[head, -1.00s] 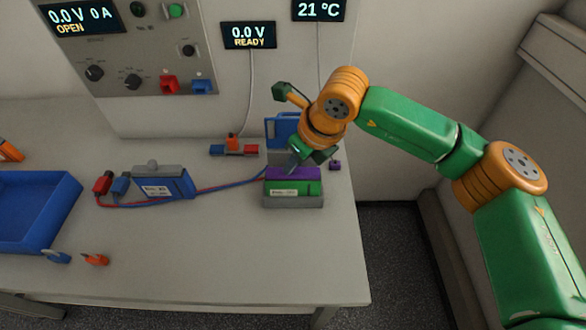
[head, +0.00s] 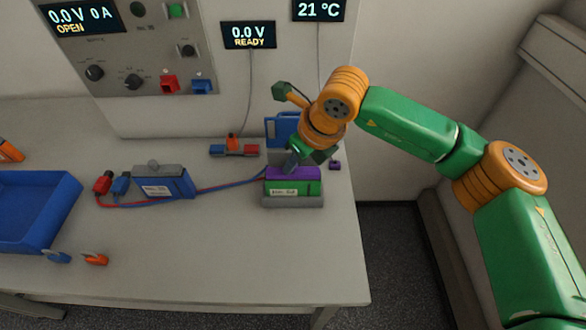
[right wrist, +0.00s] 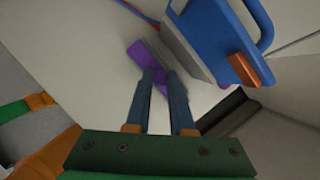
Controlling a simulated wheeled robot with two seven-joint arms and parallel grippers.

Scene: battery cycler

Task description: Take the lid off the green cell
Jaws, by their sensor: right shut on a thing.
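The green cell (head: 288,189) stands in a grey holder (head: 293,202) near the right end of the bench, with a white label on its front. Its purple lid (head: 293,174) lies along its top, with no clear gap between them. My right gripper (head: 293,164) comes down from above and is shut on the lid. In the right wrist view, the purple lid (right wrist: 142,52) shows at and between the fingertips; the green body cannot be made out there. My left gripper is not in view.
A blue handled thing (head: 283,128) stands close behind the cell. A small purple piece (head: 335,165) lies to its right. A blue cell (head: 165,185) with red and blue leads stands to the left, then a blue tray (head: 40,243). The bench front is mostly clear.

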